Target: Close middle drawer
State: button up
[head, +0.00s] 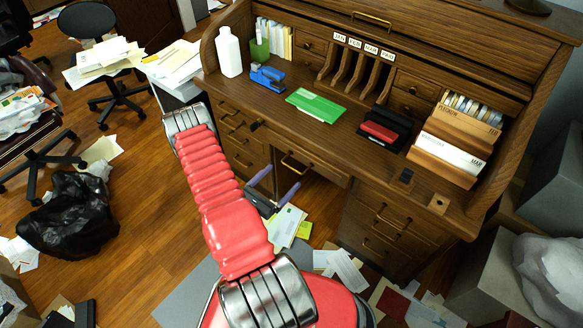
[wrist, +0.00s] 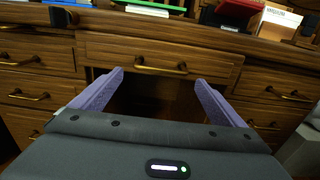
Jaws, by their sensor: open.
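The middle drawer (head: 318,170) is the wide brown wooden drawer under the centre of the roll-top desk, above the knee space. Its brass handle (wrist: 160,69) is near the centre of the wrist view, on the drawer front (wrist: 205,63). How far the drawer is pulled out is hard to tell. My gripper (head: 281,183) is open and empty, in front of and below the drawer handle in the head view. In the wrist view its two purple fingers (wrist: 159,79) point toward the drawer front, one on each side of the handle. I cannot tell whether they touch it.
Side drawers with brass handles flank the knee space, left (wrist: 37,80) and right (wrist: 275,96). The desktop holds a green folder (head: 316,105), a blue stapler (head: 267,78) and a white bottle (head: 229,52). Papers (head: 287,225) litter the floor below. A black bag (head: 68,215) lies left.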

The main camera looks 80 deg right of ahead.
aim_at(291, 167)
jog(key=shift+x, duration=3.5)
jog(key=shift+c, duration=0.3)
jog(key=c, duration=1.1)
jog(key=x, duration=0.4)
jog(key=shift+c, duration=0.2)
jog(key=shift+w+a, duration=0.1)
jog(key=shift+w, duration=0.05)
jog(key=o, duration=1.2)
jog(key=shift+a, duration=0.15)
